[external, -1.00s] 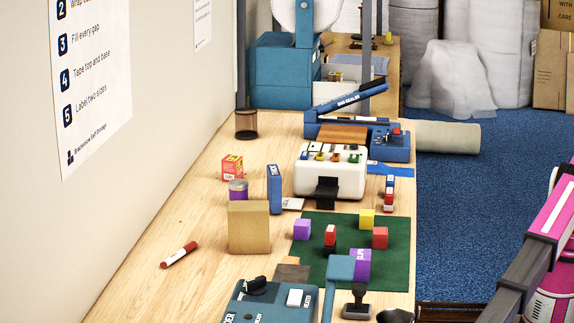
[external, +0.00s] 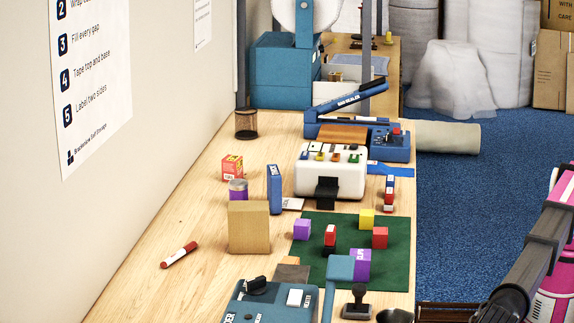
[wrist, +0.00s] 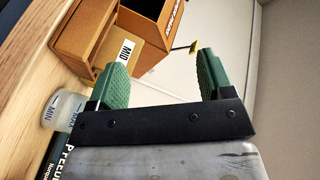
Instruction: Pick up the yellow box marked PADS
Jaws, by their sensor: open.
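A small yellow block (external: 367,219) sits on the green mat (external: 400,271) in the external view. It is too small to read any PADS marking on it. My gripper (wrist: 163,61) shows in the wrist view with two green fingers wide apart and nothing between them. The gripper does not show in the external view, and the yellow block cannot be made out in the wrist view.
Near the yellow block stand a red block (external: 380,238), purple blocks (external: 302,229) and a white machine (external: 330,179). A tan box (external: 249,228) stands left of the mat.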

